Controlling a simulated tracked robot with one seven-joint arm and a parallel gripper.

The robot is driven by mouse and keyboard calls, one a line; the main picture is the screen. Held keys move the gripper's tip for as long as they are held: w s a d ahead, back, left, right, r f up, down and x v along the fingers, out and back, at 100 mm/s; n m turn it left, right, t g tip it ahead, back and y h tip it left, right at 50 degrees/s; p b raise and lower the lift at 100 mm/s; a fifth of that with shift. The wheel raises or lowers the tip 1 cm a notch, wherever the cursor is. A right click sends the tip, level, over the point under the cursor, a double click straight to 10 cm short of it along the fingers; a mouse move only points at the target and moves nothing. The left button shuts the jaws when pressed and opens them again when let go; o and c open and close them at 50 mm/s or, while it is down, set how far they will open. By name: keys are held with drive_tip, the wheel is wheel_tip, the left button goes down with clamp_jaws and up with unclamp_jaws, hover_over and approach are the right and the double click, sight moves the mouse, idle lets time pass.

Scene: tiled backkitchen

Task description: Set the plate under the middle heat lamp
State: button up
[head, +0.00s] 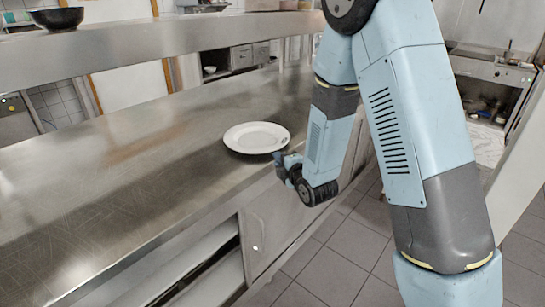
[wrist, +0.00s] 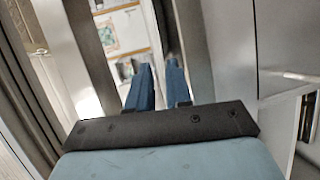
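A white round plate (head: 256,137) lies flat on the steel counter (head: 120,165), close to its front right edge. My gripper (head: 281,160) is just beside the plate's near right rim, at the counter edge. Whether it touches the rim is hard to tell. In the wrist view the two blue fingers of my gripper (wrist: 160,75) stand apart with a narrow gap, and I make out no plate between them. No heat lamp is recognisable in either view.
A steel shelf (head: 150,42) runs above the counter's back, with a black bowl (head: 57,18) on it. The counter left of the plate is clear. Open shelving (head: 215,270) lies below the counter. A steel unit (head: 490,70) stands at the far right.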

drive_tip(key=s+d+r+m+g+h, duration=0.2)
drive_tip(key=s+d+r+m+h, duration=0.15)
drive_tip(key=d+r+m, duration=0.45)
drive_tip(key=s+d+r+m+g+h, duration=0.1)
drive_tip(key=s+d+r+m+h, duration=0.1)
drive_tip(key=s+d+r+m, duration=0.45)
drive_tip(key=s+d+r+m+g+h, duration=0.1)
drive_tip(key=s+d+r+m, duration=0.3)
drive_tip(key=s, duration=0.6)
drive_tip(key=s+d+r+m+g+h, duration=0.1)
drive_tip(key=s+d+r+m+g, duration=0.3)
drive_tip(key=s, duration=0.6)
drive_tip(key=d+m, duration=0.1)
drive_tip(key=d, duration=0.1)
drive_tip(key=shift+s+d+r, duration=0.2)
drive_tip(key=shift+d+r, duration=0.15)
drive_tip(key=shift+d, duration=0.05)
drive_tip(key=shift+m, duration=0.25)
